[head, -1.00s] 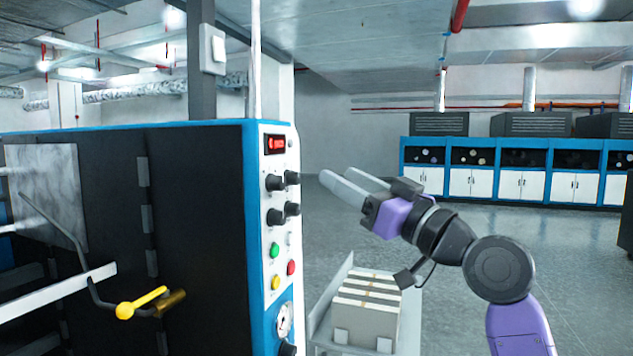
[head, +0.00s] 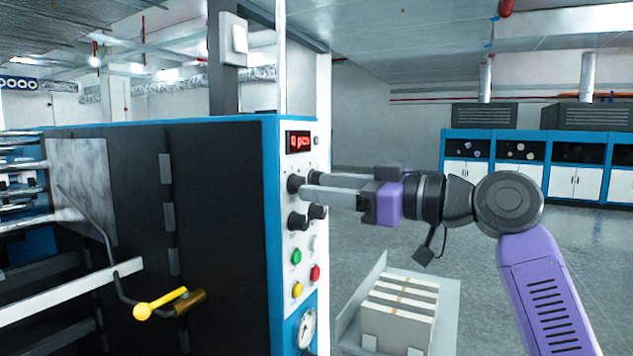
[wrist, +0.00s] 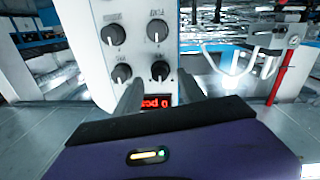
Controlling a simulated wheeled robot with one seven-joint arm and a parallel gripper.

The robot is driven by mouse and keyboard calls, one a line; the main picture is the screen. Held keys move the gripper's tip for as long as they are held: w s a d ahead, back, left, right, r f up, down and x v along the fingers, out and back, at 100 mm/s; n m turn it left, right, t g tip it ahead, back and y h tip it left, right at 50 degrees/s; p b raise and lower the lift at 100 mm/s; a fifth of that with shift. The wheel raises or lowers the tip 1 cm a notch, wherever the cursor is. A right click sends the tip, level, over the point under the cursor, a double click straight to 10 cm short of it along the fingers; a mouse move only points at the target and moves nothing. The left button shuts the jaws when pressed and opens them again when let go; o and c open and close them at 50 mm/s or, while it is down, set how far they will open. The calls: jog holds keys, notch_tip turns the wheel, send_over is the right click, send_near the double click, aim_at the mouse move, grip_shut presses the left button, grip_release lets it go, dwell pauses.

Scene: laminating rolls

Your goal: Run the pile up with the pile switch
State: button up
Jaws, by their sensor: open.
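The white control panel (head: 312,240) on the machine's blue-edged side carries several black rotary knobs in two rows under a red display (head: 298,142). I cannot read which label marks the pile switch. My gripper (head: 307,188) is open and level with the upper row. Its fingertips reach the panel around the upper left knob (head: 296,184). In the wrist view, which sees the panel upside down, that knob (wrist: 160,71) lies between the fingertips (wrist: 158,95). Whether the fingers touch it I cannot tell. The other upper knob (wrist: 121,73) lies beside one finger.
Green (head: 296,256), red (head: 315,272) and yellow (head: 297,290) buttons and a gauge (head: 307,328) sit lower on the panel. A strapped white stack (head: 398,318) stands on the floor below my arm. A yellow-handled crank (head: 160,303) projects at left. Open floor lies right.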

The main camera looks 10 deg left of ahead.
jog(key=shift+x, duration=1.05)
grip_shut()
